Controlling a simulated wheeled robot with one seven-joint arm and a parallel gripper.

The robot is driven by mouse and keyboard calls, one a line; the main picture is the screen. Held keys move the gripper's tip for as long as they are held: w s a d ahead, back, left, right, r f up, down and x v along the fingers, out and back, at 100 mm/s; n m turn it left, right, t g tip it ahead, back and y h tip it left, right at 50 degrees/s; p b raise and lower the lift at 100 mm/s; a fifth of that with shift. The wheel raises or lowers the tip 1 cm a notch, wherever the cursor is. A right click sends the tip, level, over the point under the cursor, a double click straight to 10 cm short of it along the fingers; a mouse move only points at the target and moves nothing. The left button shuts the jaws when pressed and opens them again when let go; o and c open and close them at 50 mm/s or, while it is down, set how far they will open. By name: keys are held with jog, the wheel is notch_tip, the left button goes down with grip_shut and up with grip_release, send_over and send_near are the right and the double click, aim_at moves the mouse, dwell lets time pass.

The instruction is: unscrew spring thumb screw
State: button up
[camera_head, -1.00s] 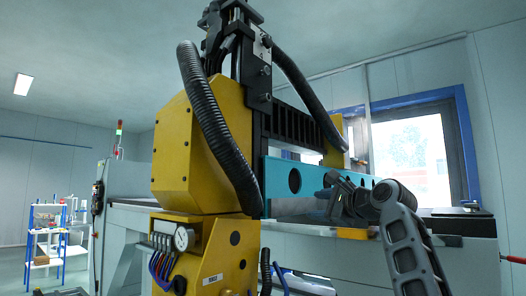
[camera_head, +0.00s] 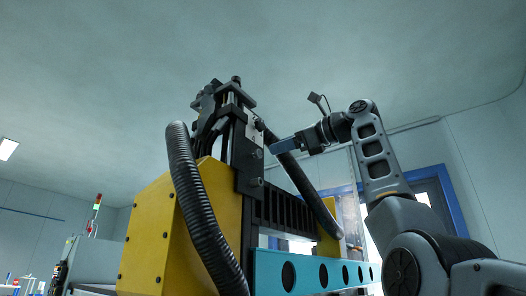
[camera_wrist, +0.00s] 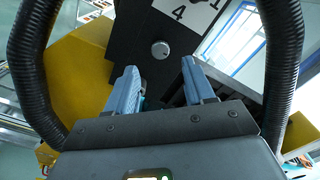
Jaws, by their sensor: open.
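Black corrugated hoses (camera_head: 205,210) arch on both sides of the plate, the right one (camera_head: 302,190) close below my gripper. A yellow housing (camera_head: 155,235) is at left, and a teal beam (camera_head: 310,273) with round holes runs below. The space above is clear.

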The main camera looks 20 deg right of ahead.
aim_at(260, 153)
jog(key=p+x, duration=0.2)
jog(key=x, duration=0.3)
jog(key=shift+w+r, duration=0.1)
jog(key=shift+w+a, duration=0.4)
jog(key=shift+w, duration=0.05)
grip_shut()
